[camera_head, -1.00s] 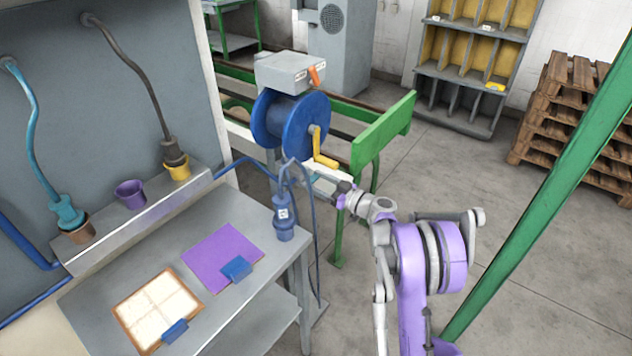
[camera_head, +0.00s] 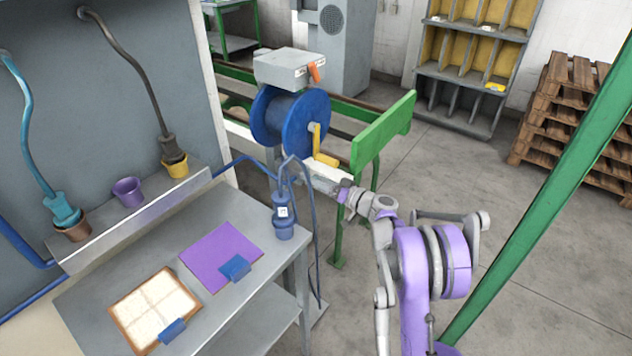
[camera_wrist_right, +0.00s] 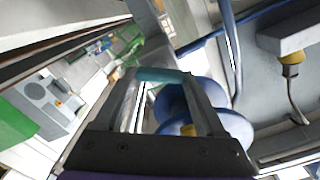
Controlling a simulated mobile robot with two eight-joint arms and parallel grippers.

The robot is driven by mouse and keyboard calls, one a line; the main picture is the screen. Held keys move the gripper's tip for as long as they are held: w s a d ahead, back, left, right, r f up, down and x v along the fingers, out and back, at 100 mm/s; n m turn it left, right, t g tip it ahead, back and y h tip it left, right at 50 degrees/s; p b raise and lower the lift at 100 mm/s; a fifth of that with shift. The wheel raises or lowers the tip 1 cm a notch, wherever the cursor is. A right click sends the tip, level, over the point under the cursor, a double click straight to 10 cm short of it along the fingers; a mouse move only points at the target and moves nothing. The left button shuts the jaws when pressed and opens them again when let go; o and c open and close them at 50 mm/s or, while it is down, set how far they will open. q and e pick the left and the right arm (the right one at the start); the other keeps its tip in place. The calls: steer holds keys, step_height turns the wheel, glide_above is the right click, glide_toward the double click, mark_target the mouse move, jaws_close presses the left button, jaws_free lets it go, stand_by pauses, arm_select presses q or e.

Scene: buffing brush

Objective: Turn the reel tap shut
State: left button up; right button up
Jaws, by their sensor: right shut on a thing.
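The blue hose reel (camera_head: 290,122) stands behind the workbench, with a yellow crank (camera_head: 319,147) on its side and a grey box (camera_head: 288,68) with an orange lever above it. My right gripper (camera_head: 318,182) is low in front of the reel, partly hidden by hoses in the head view. In the right wrist view its fingers (camera_wrist_right: 160,78) are shut on a teal bar (camera_wrist_right: 161,75), which looks like the reel tap's handle. The reel's blue discs (camera_wrist_right: 205,95) show just beyond the fingers. The tap's body is hidden. My left gripper is out of view.
A blue bottle-shaped device (camera_head: 283,216) with hoses stands at the workbench's (camera_head: 222,325) right corner, close to my right gripper. A green rail (camera_head: 384,130) stands behind the wrist. Several pots line the bench shelf. Floor right of my arm is clear up to a green post (camera_head: 545,190).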

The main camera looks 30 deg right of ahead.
steer(key=m, duration=0.3)
steer(key=m+b, duration=0.1)
steer(key=m, duration=0.3)
steer(key=m+b, duration=0.1)
steer(key=m, duration=0.3)
steer(key=shift+d+f, duration=0.1)
steer(key=shift+f, duration=0.15)
steer(key=shift+m, duration=0.3)
steer(key=o, duration=1.3)
steer(key=v, duration=1)
steer(key=shift+s+d, duration=0.2)
steer(key=shift+s, duration=0.15)
